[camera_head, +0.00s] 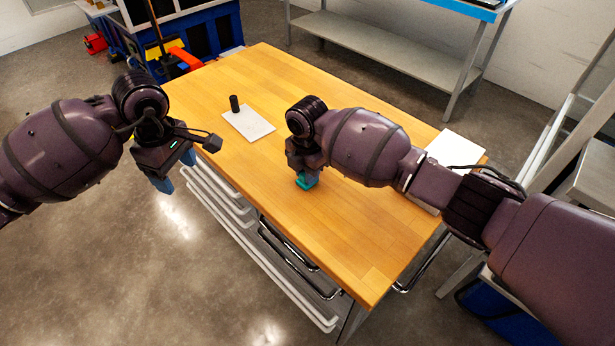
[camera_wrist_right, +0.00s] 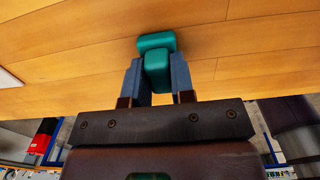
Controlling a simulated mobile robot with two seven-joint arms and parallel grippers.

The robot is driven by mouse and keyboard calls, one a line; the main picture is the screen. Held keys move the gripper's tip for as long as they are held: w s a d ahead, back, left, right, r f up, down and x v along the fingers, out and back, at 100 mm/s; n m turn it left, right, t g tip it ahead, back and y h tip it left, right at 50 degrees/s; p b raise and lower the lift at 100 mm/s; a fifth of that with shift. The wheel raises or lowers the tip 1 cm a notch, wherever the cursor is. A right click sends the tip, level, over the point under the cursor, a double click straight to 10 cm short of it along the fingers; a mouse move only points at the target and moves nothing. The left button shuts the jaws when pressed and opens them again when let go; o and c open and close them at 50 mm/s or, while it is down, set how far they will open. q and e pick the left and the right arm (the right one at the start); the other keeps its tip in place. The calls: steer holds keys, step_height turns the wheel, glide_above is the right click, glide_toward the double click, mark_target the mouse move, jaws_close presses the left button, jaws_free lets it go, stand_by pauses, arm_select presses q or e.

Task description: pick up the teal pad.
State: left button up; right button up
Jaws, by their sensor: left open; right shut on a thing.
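The teal pad (camera_wrist_right: 156,45) is a small rounded block with a raised part, seen in the right wrist view between blue-grey fingers. My right gripper (camera_wrist_right: 157,72) is shut on the raised part of the pad. The pad is at or just above the wooden table top (camera_head: 330,230); I cannot tell if it touches. My left gripper (camera_head: 176,178) is open and empty, off the table's left side, its fingers pointing down.
A white sheet (camera_head: 248,123) with a dark upright cylinder (camera_head: 235,104) beside or on it lies on the left half of the table. Another white sheet (camera_head: 455,149) lies at the right edge, partly behind my right arm. A metal bench (camera_head: 390,50) stands behind. The table's middle is clear.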

steer(key=shift+r, duration=0.1)
jaws_close()
step_height(320, 180, up, 10)
steer(key=shift+f, duration=0.1)
stand_by(0.9)
